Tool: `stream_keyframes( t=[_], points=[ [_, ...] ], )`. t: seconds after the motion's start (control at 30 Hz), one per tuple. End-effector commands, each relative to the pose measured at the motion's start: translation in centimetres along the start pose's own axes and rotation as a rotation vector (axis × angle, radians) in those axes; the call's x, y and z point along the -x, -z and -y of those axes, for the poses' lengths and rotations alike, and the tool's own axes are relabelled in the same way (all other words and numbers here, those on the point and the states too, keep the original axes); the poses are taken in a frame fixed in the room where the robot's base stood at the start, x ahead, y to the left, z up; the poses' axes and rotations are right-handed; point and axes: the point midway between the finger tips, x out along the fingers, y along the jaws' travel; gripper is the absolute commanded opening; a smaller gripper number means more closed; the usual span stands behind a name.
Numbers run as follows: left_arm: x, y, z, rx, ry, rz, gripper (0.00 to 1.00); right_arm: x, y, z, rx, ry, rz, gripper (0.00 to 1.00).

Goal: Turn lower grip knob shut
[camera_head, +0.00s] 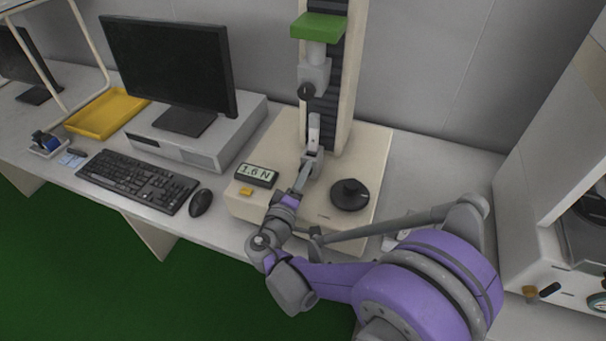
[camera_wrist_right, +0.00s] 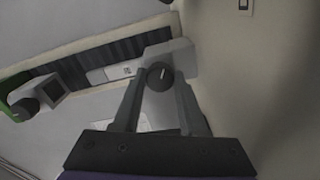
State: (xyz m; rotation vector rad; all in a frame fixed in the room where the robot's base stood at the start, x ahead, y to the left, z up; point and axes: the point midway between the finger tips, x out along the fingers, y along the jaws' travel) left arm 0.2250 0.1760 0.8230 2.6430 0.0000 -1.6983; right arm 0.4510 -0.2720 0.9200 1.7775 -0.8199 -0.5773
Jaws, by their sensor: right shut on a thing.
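The tensile tester's lower grip (camera_head: 314,128) stands low on the column in the head view. Its dark round knob (camera_wrist_right: 160,77) with a pale line mark shows in the right wrist view, between the fingertips of my right gripper (camera_wrist_right: 159,72). The right gripper (camera_head: 311,160) is shut on the knob, one finger on either side. In the head view the gripper hides the knob. The upper grip (camera_head: 314,74) hangs above with its own dark knob (camera_head: 306,91); it also shows at the left of the wrist view (camera_wrist_right: 40,92). My left gripper is not in view.
A force display (camera_head: 257,174) reading 1.6 N and a black round dial (camera_head: 349,194) sit on the tester's base (camera_head: 376,160). A keyboard (camera_head: 137,182), mouse (camera_head: 201,202), monitor (camera_head: 170,62) and yellow tray (camera_head: 106,114) stand left. Another machine (camera_head: 540,225) stands right.

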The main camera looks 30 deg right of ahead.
Motion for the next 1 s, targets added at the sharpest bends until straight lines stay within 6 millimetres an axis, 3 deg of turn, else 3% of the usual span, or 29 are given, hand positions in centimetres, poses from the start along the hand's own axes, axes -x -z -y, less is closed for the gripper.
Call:
stream_keyframes(
  t=[0.17,0.2,0.33,0.67,0.77,1.0],
  points=[
    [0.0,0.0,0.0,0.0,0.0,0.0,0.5,0.0,0.0,0.1,-0.002,0.002,0.0,0.0],
    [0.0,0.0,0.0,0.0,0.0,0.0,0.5,0.0,0.0,0.1,-0.002,0.002,0.0,0.49],
    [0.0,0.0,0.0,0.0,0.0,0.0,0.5,0.0,0.0,0.0,-0.001,0.002,0.0,0.72],
    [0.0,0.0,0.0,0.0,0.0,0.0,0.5,0.3,0.0,0.0,0.0,0.001,-0.001,0.72],
    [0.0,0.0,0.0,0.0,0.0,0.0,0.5,1.3,0.1,0.1,0.0,0.002,-0.003,0.72],
    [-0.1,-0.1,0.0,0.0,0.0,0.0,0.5,6.0,0.1,0.1,-0.002,0.004,-0.006,0.72]
  ],
)
